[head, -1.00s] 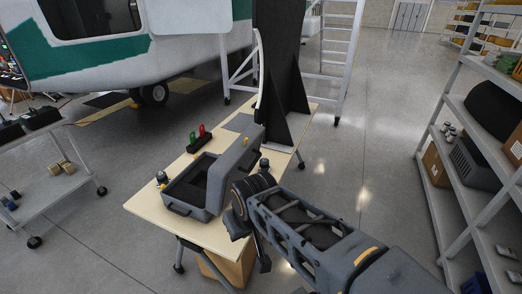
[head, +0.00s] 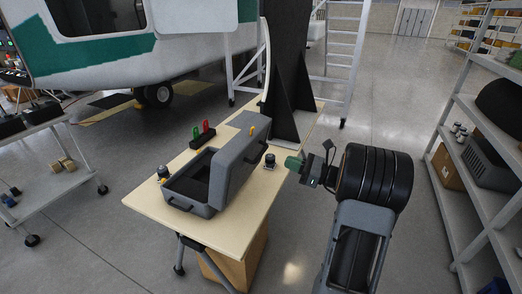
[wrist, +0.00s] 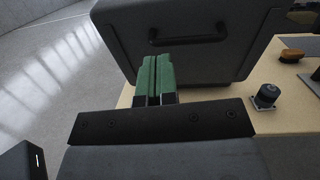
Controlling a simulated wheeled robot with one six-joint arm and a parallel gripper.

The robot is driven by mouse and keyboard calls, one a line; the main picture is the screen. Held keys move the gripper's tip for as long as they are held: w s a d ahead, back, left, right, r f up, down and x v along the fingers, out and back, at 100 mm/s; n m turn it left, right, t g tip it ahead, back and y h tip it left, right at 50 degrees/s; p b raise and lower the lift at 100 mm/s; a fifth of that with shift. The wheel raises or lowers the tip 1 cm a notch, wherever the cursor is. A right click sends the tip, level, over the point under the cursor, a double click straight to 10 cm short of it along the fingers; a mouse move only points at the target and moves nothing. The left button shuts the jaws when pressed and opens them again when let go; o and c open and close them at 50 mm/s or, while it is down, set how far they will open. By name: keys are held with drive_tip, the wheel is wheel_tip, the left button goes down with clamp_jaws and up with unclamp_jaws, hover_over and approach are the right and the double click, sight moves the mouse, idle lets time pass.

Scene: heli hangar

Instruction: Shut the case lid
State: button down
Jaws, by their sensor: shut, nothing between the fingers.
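The grey case (head: 190,190) stands open on the pale table, its dark inside showing in the head view. Its lid (head: 236,152) is raised on the right side. In the wrist view the outer face of the lid (wrist: 205,62) fills the upper middle, with a dark handle (wrist: 188,36).
A small dark knob-like part (head: 269,161) stands on the table (head: 240,215) between lid and gripper. Red and green items in a black holder (head: 203,136) stand behind the case. A black upright panel (head: 285,65) rises at the table's far end. Shelving (head: 455,150) stands at right.

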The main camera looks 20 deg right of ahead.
drive_tip(key=d+m, duration=0.1)
drive_tip(key=d, duration=0.1)
drive_tip(key=t+p, duration=0.1)
drive_tip(key=t, duration=0.1)
approach(253, 140)
drive_tip(key=x, duration=0.7)
drive_tip(key=shift+w+a, duration=0.1)
drive_tip(key=shift+w, duration=0.1)
